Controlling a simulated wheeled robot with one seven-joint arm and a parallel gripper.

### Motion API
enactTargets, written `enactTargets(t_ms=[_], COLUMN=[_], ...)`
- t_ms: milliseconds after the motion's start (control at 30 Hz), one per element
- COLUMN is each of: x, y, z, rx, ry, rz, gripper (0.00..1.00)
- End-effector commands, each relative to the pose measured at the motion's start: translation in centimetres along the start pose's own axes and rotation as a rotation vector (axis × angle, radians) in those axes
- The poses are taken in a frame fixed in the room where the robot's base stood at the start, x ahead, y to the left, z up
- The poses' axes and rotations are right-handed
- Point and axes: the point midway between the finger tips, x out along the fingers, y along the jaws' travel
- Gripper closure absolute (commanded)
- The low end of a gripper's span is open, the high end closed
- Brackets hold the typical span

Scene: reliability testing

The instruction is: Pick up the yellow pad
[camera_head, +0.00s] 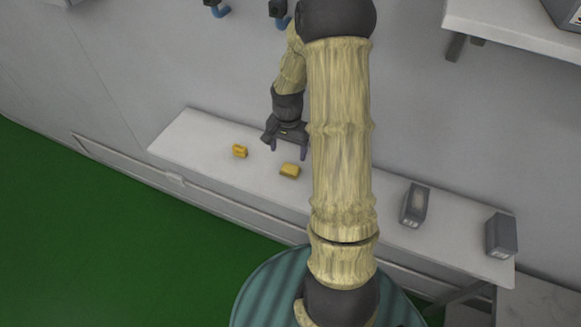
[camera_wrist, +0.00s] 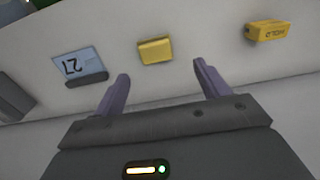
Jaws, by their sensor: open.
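The yellow pad (camera_head: 290,170) is a small plain block lying on the white shelf (camera_head: 190,137), just below my gripper in the head view. In the wrist view the yellow pad (camera_wrist: 155,51) lies beyond the fingertips, roughly midway between them. My gripper (camera_head: 288,150) is open and empty, with its two purple fingers spread apart. In the wrist view my gripper (camera_wrist: 161,72) shows both fingers apart from the pad, with nothing between them.
A second yellow block (camera_head: 240,151) lies left of the pad; in the wrist view this block (camera_wrist: 267,31) carries lettering. A blue-grey item marked 27 (camera_wrist: 76,66) lies on the pad's other side. Two grey boxes (camera_head: 415,205) (camera_head: 501,236) stand farther right. A wall backs the shelf.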

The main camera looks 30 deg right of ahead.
Motion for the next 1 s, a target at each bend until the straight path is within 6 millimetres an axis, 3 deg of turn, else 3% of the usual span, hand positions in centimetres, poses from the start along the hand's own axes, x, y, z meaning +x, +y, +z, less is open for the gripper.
enactTargets(t_ms=[200,667,1000], x=[2.1,2.7,6.4], y=[0.1,0.2,0.8], z=[0.0,0.0,0.1], rx=[-0.001,-0.001,-0.002], ry=[-0.001,-0.002,-0.002], rz=[0.002,0.002,0.003], gripper=[0.25,0.25,0.25])
